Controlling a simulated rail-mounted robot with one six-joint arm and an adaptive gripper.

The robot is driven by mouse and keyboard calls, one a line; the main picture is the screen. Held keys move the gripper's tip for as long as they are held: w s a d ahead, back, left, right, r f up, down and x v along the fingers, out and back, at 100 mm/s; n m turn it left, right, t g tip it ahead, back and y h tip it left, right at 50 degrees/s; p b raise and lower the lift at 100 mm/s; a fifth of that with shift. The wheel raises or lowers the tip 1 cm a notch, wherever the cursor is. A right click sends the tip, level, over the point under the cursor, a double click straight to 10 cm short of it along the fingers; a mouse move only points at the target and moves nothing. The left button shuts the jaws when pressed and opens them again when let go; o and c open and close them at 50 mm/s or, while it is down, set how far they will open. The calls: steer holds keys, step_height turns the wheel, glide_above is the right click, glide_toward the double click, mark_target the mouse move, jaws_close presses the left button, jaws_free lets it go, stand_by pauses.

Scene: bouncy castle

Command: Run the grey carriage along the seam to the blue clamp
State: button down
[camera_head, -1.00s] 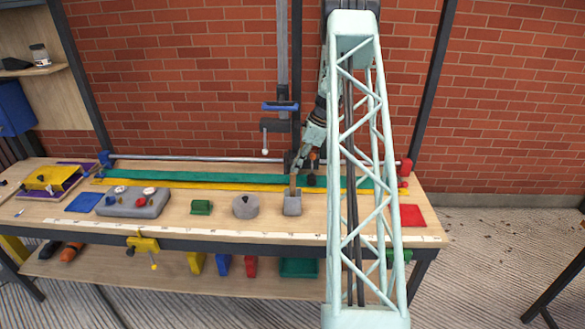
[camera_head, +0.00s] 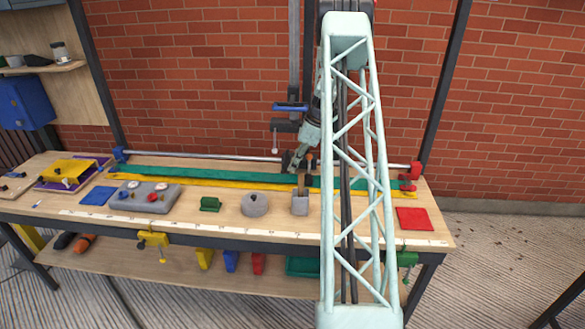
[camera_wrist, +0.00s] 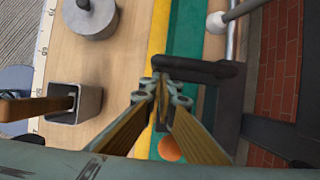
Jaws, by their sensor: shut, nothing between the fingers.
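The grey carriage (camera_wrist: 228,112) sits on the metal rail along the back of the bench. It is dark, with a bar (camera_wrist: 200,70) reaching over the seam side. The seam is a green strip (camera_head: 220,178) beside a yellow strip (camera_head: 230,184). The blue clamp (camera_head: 119,155) is at the rail's left end. My gripper (camera_wrist: 160,75) is shut and empty, its fingertips right by the bar. I cannot tell whether they touch it. An orange knob (camera_wrist: 169,149) shows beside the fingers. In the head view my gripper (camera_head: 294,167) is partly hidden by the arm.
A red clamp (camera_head: 415,169) closes the rail's right end. A grey holder (camera_head: 300,206) with an upright wooden handle and a grey round weight (camera_head: 254,204) stand in front of the strips. A dark post (camera_head: 294,60) rises behind the rail. The strips towards the left look clear.

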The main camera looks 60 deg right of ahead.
steer(key=s+d+r, duration=0.4)
steer(key=s+d, duration=0.2)
steer(key=s, duration=0.6)
steer(key=shift+d+r, duration=0.15)
steer(key=shift+d, duration=0.25)
